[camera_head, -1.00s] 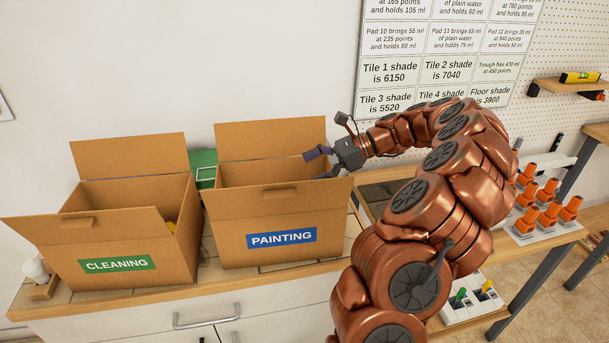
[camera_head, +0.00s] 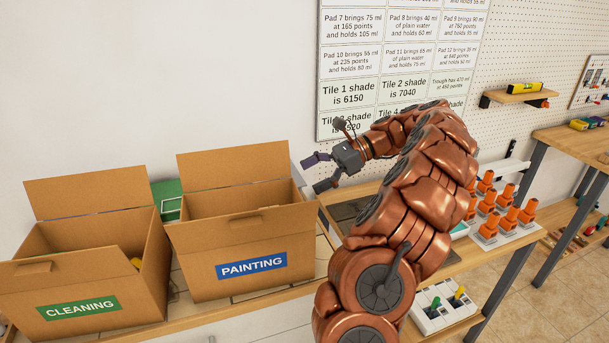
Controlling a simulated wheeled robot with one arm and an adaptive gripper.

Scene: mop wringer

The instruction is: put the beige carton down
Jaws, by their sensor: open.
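My gripper (camera_head: 312,173) is open, its two dark fingers apart with nothing seen between them. It is beside the upper right edge of the box labelled PAINTING (camera_head: 240,232), pointing left toward it; whether it touches the box I cannot tell. The box is brown cardboard with its flaps up, and its inside is mostly hidden. I see no separate beige carton that I can pick out.
A green object (camera_head: 168,198) stands behind and between the boxes. Several orange-topped items (camera_head: 487,208) stand in a tray right of my arm. A small block with green and yellow pieces (camera_head: 443,308) sits lower down. A wall shelf (camera_head: 515,97) holds a yellow level.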

